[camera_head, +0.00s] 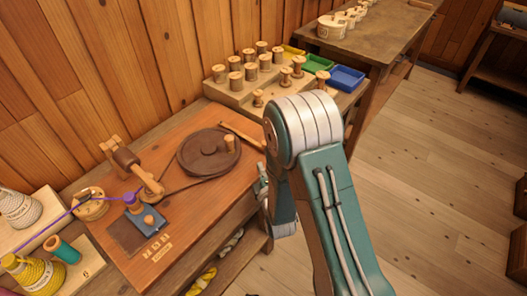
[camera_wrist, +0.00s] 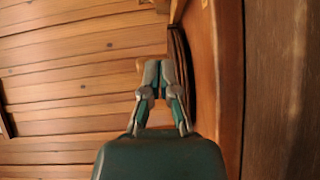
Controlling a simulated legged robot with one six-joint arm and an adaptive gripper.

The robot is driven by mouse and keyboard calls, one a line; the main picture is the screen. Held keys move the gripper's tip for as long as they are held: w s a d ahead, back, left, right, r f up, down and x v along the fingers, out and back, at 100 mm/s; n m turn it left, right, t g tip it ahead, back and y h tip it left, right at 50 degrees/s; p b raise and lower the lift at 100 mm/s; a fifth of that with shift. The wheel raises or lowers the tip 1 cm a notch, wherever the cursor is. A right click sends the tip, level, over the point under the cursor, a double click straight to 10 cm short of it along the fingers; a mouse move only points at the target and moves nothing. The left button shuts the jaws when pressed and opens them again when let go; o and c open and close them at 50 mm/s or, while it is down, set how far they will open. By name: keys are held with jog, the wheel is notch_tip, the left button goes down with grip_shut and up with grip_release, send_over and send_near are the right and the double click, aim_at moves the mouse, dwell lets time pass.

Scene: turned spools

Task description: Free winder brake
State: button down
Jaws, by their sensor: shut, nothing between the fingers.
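The winder sits on a wooden bench (camera_head: 190,235) in the head view. It has a dark brown wheel (camera_head: 208,153) with an upright light wood knob (camera_head: 229,142), a belt, and a wooden arm (camera_head: 130,165) with a dark roller. I cannot tell which part is the brake. My gripper (camera_head: 262,185) is at the bench's right edge, partly hidden by my arm. In the wrist view my gripper (camera_wrist: 160,72) is shut and empty, with the wheel's dark rim (camera_wrist: 181,45) just beyond it.
A stepped rack of wooden spools (camera_head: 250,72) and a blue tray (camera_head: 346,77) stand behind the winder. Yellow yarn (camera_head: 32,272) and a green spool (camera_head: 65,250) are at the front left. A plank wall (camera_head: 130,60) bounds the bench. Floor (camera_head: 430,170) to the right is clear.

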jog(key=x, duration=0.5)
jog(key=shift+d, duration=0.1)
jog(key=shift+w+d+f, duration=0.1)
jog(key=shift+w+d, duration=0.15)
jog(key=shift+w, duration=0.2)
jog(key=shift+w+d, duration=0.3)
jog(key=shift+w, duration=0.2)
jog(key=shift+w+d, duration=0.35)
jog(key=shift+w, duration=0.1)
jog(key=w+d, duration=0.1)
jog(key=w, duration=0.1)
jog(key=w+d, duration=0.3)
jog(key=w, duration=0.1)
jog(key=shift+w+d, duration=0.25)
jog(key=shift+d, duration=0.15)
jog(key=shift+w+d, duration=0.25)
jog(key=shift+w, duration=0.25)
